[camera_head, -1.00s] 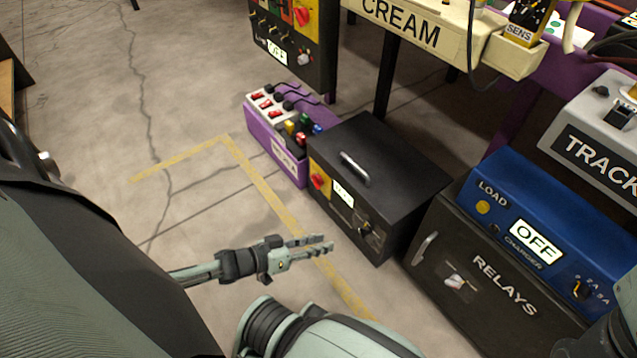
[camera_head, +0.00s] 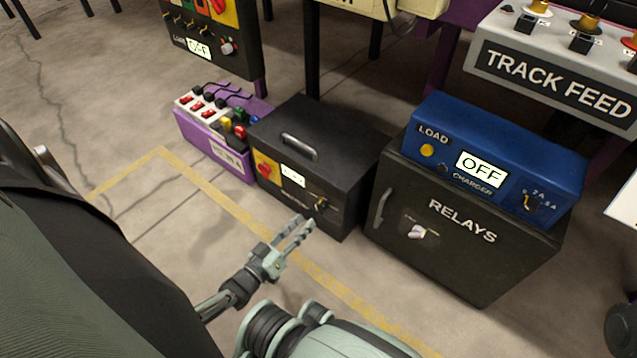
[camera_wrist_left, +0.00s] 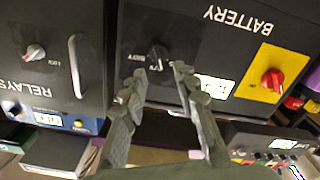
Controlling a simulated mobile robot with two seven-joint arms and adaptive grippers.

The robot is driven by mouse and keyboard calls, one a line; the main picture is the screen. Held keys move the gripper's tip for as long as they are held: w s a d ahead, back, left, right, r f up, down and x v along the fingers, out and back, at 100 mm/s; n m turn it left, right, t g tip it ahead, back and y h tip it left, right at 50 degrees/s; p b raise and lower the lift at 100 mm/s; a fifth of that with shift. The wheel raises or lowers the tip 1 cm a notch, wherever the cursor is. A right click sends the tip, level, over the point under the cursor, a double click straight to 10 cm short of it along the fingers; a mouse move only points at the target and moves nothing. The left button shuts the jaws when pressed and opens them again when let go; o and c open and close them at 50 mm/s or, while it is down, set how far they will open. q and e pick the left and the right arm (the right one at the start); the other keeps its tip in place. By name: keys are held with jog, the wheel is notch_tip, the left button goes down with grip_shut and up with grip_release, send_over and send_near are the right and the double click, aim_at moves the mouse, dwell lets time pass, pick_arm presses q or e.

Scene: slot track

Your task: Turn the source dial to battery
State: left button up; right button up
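A low black battery box (camera_head: 322,139) stands on the floor, and its front carries a small black dial (camera_head: 320,204) with a light pointer. I take this for the source dial. It also shows in the left wrist view (camera_wrist_left: 158,54), upside down, between small labels I cannot read surely. My left gripper (camera_head: 304,228) is in front of and a little below this dial, fingers apart and empty. In the left wrist view its fingertips (camera_wrist_left: 160,76) point at the dial, which appears beyond the gap between them. I cannot tell whether they touch it. My right gripper is not in view.
A red knob on a yellow plate (camera_head: 266,170) and a lit display sit left of the dial. The relays cabinet (camera_head: 470,236) with a blue charger (camera_head: 500,150) reading OFF stands right. A purple box (camera_head: 213,143) stands left. The floor in front is clear.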

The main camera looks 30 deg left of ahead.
aim_at(321, 208)
pick_arm(q)
jog(key=w+b, duration=0.1)
jog(key=w, duration=0.4)
jog(key=shift+w+d, duration=0.1)
jog(key=shift+d, duration=0.1)
grip_shut()
